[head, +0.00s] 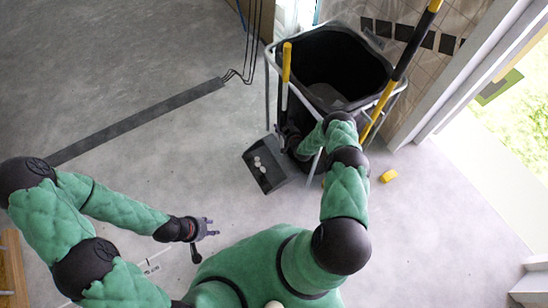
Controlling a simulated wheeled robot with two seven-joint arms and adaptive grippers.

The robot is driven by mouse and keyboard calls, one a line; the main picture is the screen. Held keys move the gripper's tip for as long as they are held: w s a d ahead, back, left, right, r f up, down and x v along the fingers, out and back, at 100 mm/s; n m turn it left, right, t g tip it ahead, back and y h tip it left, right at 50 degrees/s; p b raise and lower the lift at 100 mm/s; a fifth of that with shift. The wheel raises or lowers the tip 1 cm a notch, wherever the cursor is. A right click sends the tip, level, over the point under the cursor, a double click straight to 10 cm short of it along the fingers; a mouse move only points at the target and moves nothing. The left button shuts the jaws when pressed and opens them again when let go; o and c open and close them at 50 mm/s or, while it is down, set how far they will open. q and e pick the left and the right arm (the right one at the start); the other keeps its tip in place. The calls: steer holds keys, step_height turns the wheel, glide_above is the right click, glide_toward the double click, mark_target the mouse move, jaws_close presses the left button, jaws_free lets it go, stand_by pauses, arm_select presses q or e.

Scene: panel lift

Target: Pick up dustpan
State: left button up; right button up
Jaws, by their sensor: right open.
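The dustpan is a dark pan (266,167) with a few small white pieces in it. It rests on the floor at the front left of a black bin. An upright yellow-topped handle (286,66) stands above it against the bin's frame. My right gripper (291,138) is at the back edge of the pan, below the handle, and is partly hidden and dark against the bin. Whether it touches the handle cannot be told. My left gripper (208,229) is low over the floor, left of my body, with its fingers apart and nothing between them.
A black bin (330,62) stands in a grey metal frame. A long yellow and black pole (405,62) leans at its right. A dark strip (140,119) crosses the left floor. A doorway is at the right.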

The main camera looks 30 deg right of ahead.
jaws_close()
steer(key=shift+d+r, duration=0.1)
steer(key=shift+w+r+p, duration=0.1)
steer(key=shift+r+p, duration=0.55)
steer(key=shift+r, duration=0.7)
steer(key=s+r+p, duration=0.1)
steer(key=r, duration=0.1)
steer(key=s+a+r+p, duration=0.1)
steer(key=r, duration=0.1)
steer(key=s+a+r+p, duration=0.1)
steer(key=s+r+p, duration=0.1)
steer(key=shift+a, duration=0.1)
steer(key=p, duration=0.6)
glide_toward(283, 118)
steer(key=shift+s+a+r, duration=0.9)
steer(key=shift+a+r, duration=0.9)
steer(key=shift+a, duration=0.3)
step_height(283, 118, up, 8)
steer(key=p, duration=0.5)
steer(key=shift+f+m+y, duration=0.15)
steer(key=shift+m+y, duration=0.15)
steer(key=shift+m, duration=0.1)
